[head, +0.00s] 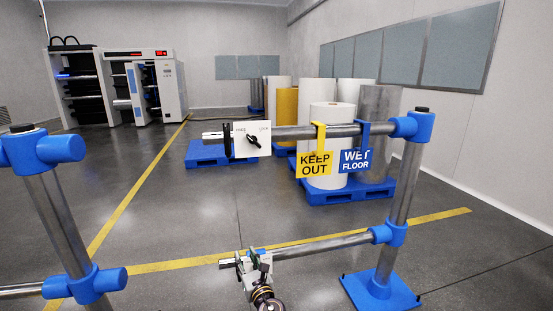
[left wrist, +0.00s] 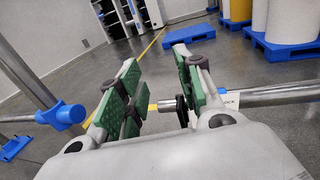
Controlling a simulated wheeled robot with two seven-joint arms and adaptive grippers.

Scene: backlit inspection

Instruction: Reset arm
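My left gripper (head: 254,262) shows low in the middle of the head view, overlapping the free left end of the lower rail. In the left wrist view my left gripper (left wrist: 156,66) has its green-padded fingers spread apart with nothing held between them. Beyond and below the fingertips there, a metal rail end, a black disc and part of a white plate show. In the head view the white plate (head: 251,139) with a black knob sits on the upper rail (head: 300,132), above my gripper. My right gripper is not in view.
A blue-jointed post (head: 403,185) carries both rails; another post (head: 60,215) stands at left. Yellow KEEP OUT (head: 314,164) and blue WET FLOOR (head: 355,160) signs hang from the upper rail. Pallets with rolls (head: 328,120) stand behind. Floor beyond the gap is clear.

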